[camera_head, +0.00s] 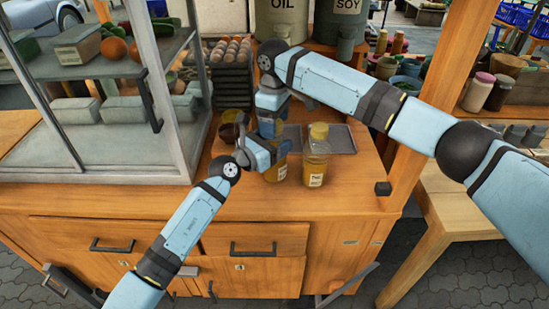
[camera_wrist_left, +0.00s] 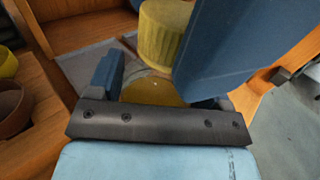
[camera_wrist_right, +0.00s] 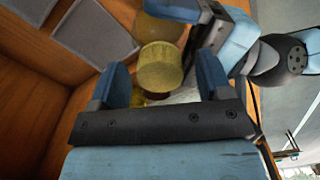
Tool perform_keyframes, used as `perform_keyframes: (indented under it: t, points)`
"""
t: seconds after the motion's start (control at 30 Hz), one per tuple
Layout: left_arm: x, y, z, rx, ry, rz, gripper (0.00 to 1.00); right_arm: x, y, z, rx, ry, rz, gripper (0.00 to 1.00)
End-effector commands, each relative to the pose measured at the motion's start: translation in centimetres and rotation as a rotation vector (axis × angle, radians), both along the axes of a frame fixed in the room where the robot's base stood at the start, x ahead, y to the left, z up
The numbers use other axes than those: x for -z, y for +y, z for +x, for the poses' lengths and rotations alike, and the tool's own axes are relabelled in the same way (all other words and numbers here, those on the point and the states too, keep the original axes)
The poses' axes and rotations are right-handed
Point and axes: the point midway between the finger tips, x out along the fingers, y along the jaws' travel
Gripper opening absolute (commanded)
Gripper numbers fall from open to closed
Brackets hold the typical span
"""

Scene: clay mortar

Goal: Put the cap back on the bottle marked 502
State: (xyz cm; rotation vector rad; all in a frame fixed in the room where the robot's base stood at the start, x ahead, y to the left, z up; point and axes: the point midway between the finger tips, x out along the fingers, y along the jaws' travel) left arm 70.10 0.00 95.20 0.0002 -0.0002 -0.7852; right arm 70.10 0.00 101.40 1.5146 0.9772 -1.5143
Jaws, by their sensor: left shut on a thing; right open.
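The left gripper (camera_head: 264,156) is shut around the side of an amber bottle (camera_head: 276,172) standing on the wooden counter. The bottle also shows between its fingers in the left wrist view (camera_wrist_left: 155,92). A ridged yellow cap (camera_wrist_left: 163,30) is at the top of this bottle. How firmly it is seated I cannot tell. The right gripper (camera_head: 268,126) is above the bottle, with open fingers on either side of the cap (camera_wrist_right: 160,70); it hides the cap in the head view. A second amber bottle (camera_head: 315,170) with a yellow cap stands to the right. The label marks are too small to read.
A glass cabinet (camera_head: 110,150) is close on the left, and a wooden post (camera_head: 425,100) rises on the right. Egg trays (camera_head: 228,75) are behind.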

Motion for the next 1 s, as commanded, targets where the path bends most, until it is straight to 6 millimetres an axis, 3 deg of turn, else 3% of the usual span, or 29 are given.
perform_keyframes:
  t: [0.17, 0.43, 0.77, 1.0]
  points:
    - [0.0, 0.0, 0.0, 0.0, 0.0, 0.0, 0.06, -1.0, 0.0, 0.0, 0.0, -0.001, 0.002, 0.72]
    - [0.0, 0.0, 0.0, 0.0, 0.001, -0.001, 0.06, -4.3, 0.0, 0.0, -0.001, -0.001, 0.0, 0.72]
    - [0.0, 0.0, 0.0, 0.0, 0.001, -0.001, 0.06, -4.7, 0.0, 0.0, -0.002, -0.001, 0.0, 0.69]
    - [0.0, 0.0, 0.0, 0.0, 0.001, -0.001, 0.06, -8.0, 0.0, 0.0, -0.03, -0.001, 0.0, 0.69]
